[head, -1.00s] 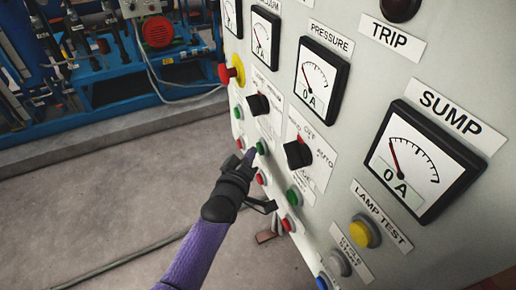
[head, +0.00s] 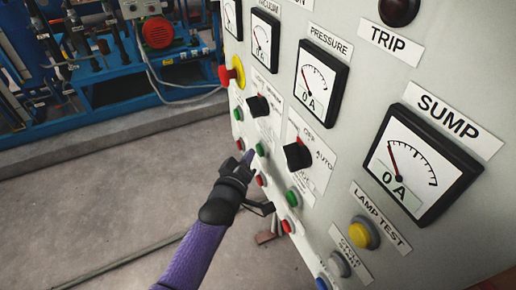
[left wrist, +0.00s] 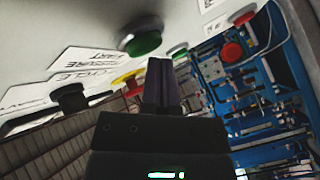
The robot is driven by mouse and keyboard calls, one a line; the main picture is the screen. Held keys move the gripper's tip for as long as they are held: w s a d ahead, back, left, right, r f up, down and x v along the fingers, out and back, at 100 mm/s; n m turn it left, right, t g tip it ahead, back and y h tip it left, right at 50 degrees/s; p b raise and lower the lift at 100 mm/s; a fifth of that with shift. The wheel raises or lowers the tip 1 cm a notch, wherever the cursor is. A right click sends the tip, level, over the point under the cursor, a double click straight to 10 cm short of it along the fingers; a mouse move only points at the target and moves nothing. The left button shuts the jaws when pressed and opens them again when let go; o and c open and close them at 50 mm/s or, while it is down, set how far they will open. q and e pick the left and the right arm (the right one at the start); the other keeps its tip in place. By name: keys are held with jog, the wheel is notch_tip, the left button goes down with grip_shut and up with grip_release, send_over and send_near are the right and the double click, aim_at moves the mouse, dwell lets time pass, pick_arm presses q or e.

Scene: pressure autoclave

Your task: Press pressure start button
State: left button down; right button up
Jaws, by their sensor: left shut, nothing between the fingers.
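The grey control panel (head: 440,60) stands on the right in the head view. Under the PRESSURE gauge (head: 320,72) and a black selector knob (head: 298,155) is a green button (head: 292,194). In the left wrist view, a large green button (left wrist: 142,40) sits beside a partly readable label (left wrist: 88,55) ending in "SSURE START". My left gripper (head: 247,158) is shut and empty, in front of the panel's lower buttons. In the left wrist view its fingertips (left wrist: 160,62) are close to the green button, below and right of it. Contact cannot be told. My right gripper is out of view.
Another green button (head: 260,149) and red buttons (head: 289,226) are nearby. A yellow lamp test button (head: 364,233) and a grey cycle start button (head: 340,263) are lower right. A red emergency stop (head: 229,74) is farther along. Blue machinery (head: 120,85) stands behind open floor.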

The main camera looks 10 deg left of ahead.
pick_arm(q)
jog(key=shift+s+a, duration=0.25)
jog(key=shift+a, duration=0.05)
jog(key=shift+s+a+p, duration=0.45)
jog(key=shift+s+a, duration=0.25)
jog(key=shift+a, duration=0.35)
jog(key=shift+s+a+p, duration=0.45)
jog(key=shift+s+a, duration=0.25)
jog(key=shift+a, duration=0.3)
